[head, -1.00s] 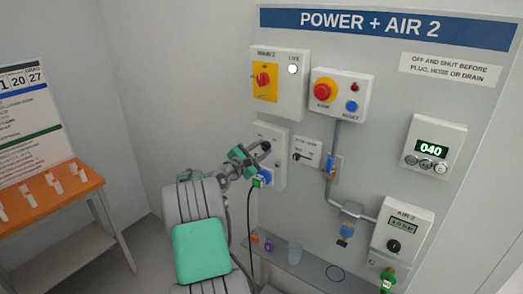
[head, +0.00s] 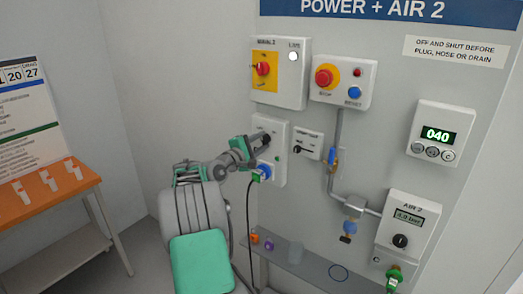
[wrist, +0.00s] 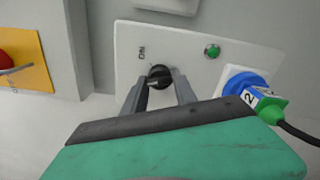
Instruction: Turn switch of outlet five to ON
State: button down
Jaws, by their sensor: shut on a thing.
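A black rotary switch (wrist: 159,76) is on a pale outlet box in the wrist view, with the word ON printed near it. A green round lamp (wrist: 212,52) is beside it. My gripper (wrist: 158,88) has its two grey fingers on either side of the switch knob, shut on it. In the head view my gripper (head: 259,142) is at the upper part of the outlet box (head: 279,170) and hides the switch there. I cannot tell the knob's exact angle. No number five is readable on the box.
A blue socket (wrist: 247,80) with a green plug (wrist: 272,109) and dark cable is close right of my gripper. Above are a yellow-and-red isolator (head: 263,70) and a red stop button (head: 325,76). A shelf (head: 315,270) is below, an orange table (head: 45,200) left.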

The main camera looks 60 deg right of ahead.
jog(key=shift+f+m+b, duration=0.15)
jog(key=shift+m+b, duration=5.45)
jog(key=shift+m, duration=0.4)
jog(key=c, duration=1.4)
grip_release()
jog(key=o, duration=0.4)
jog(key=shift+r, duration=0.2)
jog(key=a, duration=0.5)
jog(key=w+a+b, duration=0.1)
jog(key=a, duration=0.1)
jog(key=shift+a, duration=0.4)
